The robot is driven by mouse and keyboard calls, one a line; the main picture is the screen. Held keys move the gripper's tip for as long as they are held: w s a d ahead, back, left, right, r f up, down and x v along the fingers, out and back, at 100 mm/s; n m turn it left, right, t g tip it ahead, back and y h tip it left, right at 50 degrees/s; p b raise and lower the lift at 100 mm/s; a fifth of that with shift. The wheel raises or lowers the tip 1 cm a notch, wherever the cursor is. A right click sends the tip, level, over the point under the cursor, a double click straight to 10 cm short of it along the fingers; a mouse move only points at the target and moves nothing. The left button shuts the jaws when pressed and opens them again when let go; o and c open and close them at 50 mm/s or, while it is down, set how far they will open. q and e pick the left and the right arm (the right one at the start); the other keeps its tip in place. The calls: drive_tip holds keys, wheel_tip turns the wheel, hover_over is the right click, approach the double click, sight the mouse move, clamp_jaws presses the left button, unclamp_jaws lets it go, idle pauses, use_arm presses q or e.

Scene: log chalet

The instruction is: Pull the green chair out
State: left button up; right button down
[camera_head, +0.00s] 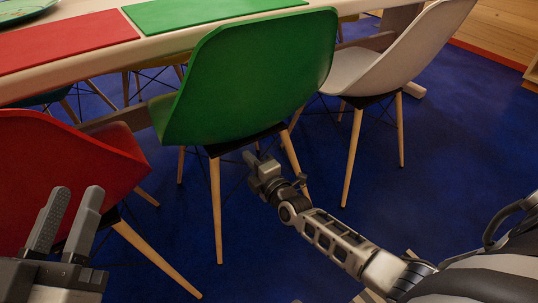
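The green chair (250,75) stands at the table, its curved green back toward me and its wooden legs on the blue floor. My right gripper (258,161) is low beside the chair, under the seat's right side and near the legs. Its fingers are small and dark, and I cannot tell whether they are open or touch the chair. My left gripper (72,190) is at the lower left, in front of the red chair, with its two fingers apart and nothing between them.
The red chair (60,160) stands left of the green one and the white chair (395,55) to its right. The table (90,62) runs behind them with a red mat (65,38) and a green mat (190,12). Blue floor (460,140) is clear at the right.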

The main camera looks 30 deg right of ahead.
drive_tip(key=c, duration=2.1)
unclamp_jaws()
drive_tip(key=shift+c, duration=0.2)
drive_tip(key=o, duration=1)
